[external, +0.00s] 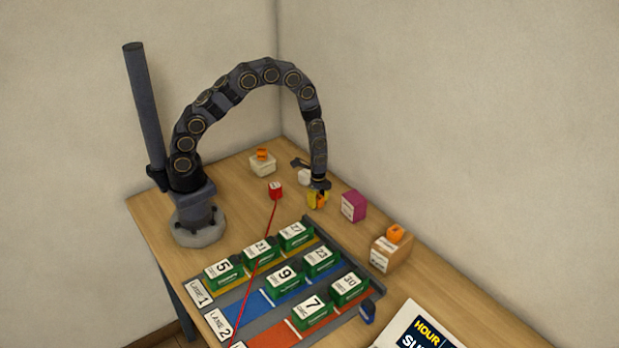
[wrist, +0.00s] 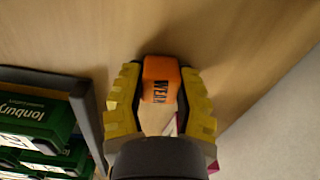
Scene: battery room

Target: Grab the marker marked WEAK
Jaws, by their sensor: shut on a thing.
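An orange block-shaped marker with the dark print WEAK (wrist: 161,80) sits between the yellow fingers of my gripper (wrist: 160,100) in the wrist view. My gripper is shut on it. In the external view my gripper (external: 318,197) is low over the wooden table, between a white block and a magenta box, with a bit of orange showing between its fingers. I cannot tell whether the marker touches the table. Two other orange blocks show: one on a white box (external: 262,153) at the back and one on a tan box (external: 396,234) at the right. Their print is unreadable.
A magenta box (external: 354,206) stands close on the right and a white block (external: 304,177) just behind my gripper. A rack with several green numbered batteries (external: 285,277) lies in front. A red block (external: 276,190) with a red line stands left. A sign (external: 420,329) is at front right.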

